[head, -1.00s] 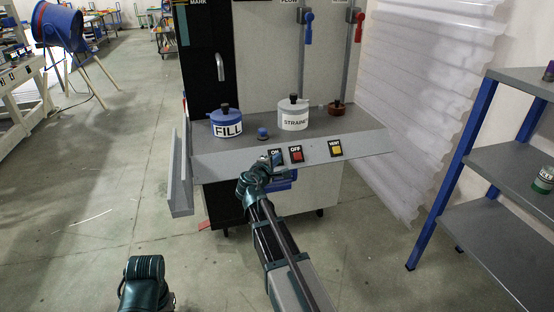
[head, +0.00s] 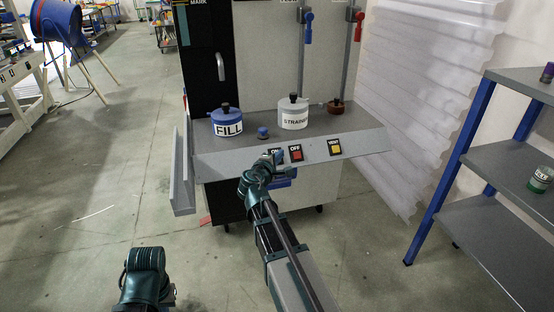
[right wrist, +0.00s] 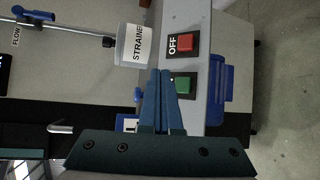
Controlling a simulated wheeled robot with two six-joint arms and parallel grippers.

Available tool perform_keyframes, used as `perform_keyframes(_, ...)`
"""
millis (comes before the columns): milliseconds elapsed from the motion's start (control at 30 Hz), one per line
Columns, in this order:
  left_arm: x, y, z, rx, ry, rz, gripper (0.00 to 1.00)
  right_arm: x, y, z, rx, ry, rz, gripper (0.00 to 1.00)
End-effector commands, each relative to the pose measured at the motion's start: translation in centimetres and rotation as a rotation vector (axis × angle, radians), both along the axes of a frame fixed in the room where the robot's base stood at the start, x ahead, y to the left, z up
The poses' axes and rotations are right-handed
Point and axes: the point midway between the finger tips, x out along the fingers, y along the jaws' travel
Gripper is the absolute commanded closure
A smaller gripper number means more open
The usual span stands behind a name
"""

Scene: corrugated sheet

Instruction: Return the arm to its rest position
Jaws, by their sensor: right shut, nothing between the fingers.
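My right gripper (head: 276,158) is at the front panel of the machine, by the ON button, which it largely hides in the head view. In the right wrist view its two fingers (right wrist: 160,78) are shut together with nothing between them. The green ON button (right wrist: 184,86) shows just beside the fingertips; I cannot tell whether they touch it. My right arm stretches forward from the bottom of the head view. Only a dark green part of my left arm shows at the bottom left; its gripper is out of view.
The sloped panel (head: 365,142) also bears a red OFF button (head: 296,153) and a yellow VENT button (head: 335,147). Behind stand a blue FILL pot (head: 226,116) and a white STRAINER pot (head: 293,110). A shelf rack (head: 500,160) stands right.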

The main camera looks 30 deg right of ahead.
Motion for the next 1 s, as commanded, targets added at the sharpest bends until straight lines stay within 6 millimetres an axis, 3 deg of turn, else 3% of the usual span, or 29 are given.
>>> perform_keyframes(267, 0.0, 0.0, 0.0, 0.000, 0.000, 0.000, 1.00, 0.0, 0.1, 0.0, 0.003, 0.000, -0.001, 1.00)
perform_keyframes(367, 0.0, 0.0, 0.0, 0.000, 0.000, 0.000, 1.00, -0.6, 1.3, -0.8, 0.057, -0.007, -0.014, 1.00)
perform_keyframes(467, 0.0, 0.0, 0.0, 0.000, 0.000, 0.000, 1.00, -2.2, 4.6, -3.3, 0.210, -0.013, -0.057, 1.00)
perform_keyframes(733, 0.0, 0.0, 0.0, 0.000, 0.000, 0.000, 1.00, -10.8, 19.0, -12.6, 0.752, 0.133, -0.249, 1.00)
perform_keyframes(900, 0.0, 0.0, 0.0, 0.000, 0.000, 0.000, 1.00, -16.7, 26.6, -15.7, 0.959, 0.294, -0.351, 1.00)
perform_keyframes(1000, 0.0, 0.0, 0.0, 0.000, 0.000, 0.000, 1.00, -19.8, 29.9, -16.7, 1.037, 0.384, -0.397, 1.00)
